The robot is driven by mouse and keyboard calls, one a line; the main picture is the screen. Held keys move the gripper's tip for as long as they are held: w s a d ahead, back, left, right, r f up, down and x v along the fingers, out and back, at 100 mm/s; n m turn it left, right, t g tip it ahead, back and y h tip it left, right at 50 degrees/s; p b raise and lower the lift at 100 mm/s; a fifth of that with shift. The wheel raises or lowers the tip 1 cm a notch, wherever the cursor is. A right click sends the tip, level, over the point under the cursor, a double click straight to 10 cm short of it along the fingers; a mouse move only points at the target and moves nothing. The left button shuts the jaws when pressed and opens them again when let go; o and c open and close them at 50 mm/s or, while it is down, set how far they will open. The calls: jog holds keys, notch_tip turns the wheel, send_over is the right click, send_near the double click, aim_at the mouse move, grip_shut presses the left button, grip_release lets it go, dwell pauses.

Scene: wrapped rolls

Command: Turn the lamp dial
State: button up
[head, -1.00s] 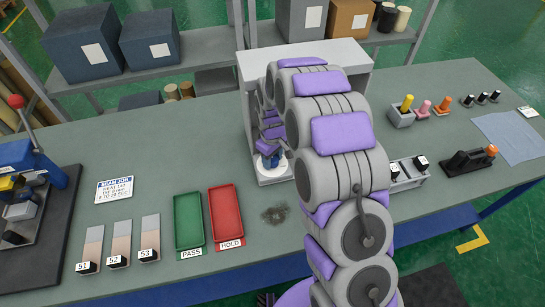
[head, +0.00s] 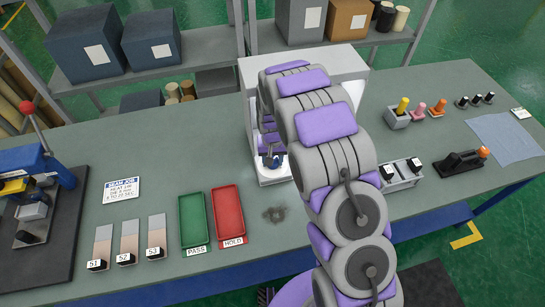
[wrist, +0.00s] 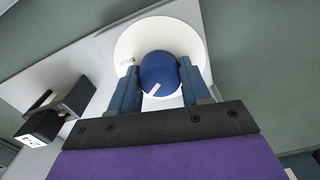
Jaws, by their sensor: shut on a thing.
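The lamp dial (wrist: 158,75) is a round blue knob with a short white mark. It sits in the middle of a white disc (wrist: 190,35) with small dark lettering at its left. My gripper (wrist: 160,85) has one blue finger on each side of the dial and is shut on it in the wrist view. The white mark points down and left there. In the head view the white lamp housing (head: 356,70) stands on the bench, and my arm hides much of it. My gripper (head: 270,161) shows only partly at its lower front.
Green (head: 193,225) and red (head: 228,215) trays lie left of my arm. Several coloured knobs are farther right. A dark block (wrist: 70,105) lies beside my fingers in the wrist view.

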jog(key=shift+w+r+m+p, duration=0.25)
jog(key=shift+w+m, duration=0.1)
jog(key=shift+m, duration=0.4)
jog(key=shift+w+r+m+p, duration=0.2)
jog(key=shift+w+r+m, duration=0.1)
jog(key=shift+m, duration=0.45)
jog(key=o, duration=0.8)
jog(key=shift+f, duration=0.15)
jog(key=shift+o, duration=1.1)
jog(key=shift+s+f, duration=0.15)
jog(key=shift+f, duration=0.05)
jog(key=shift+s, duration=0.15)
notch_tip(320, 180, up, 17)
jog(key=p, duration=0.1)
jog(key=shift+r+p, duration=0.15)
jog(key=shift+p, duration=0.15)
jog(key=shift+a, duration=0.1)
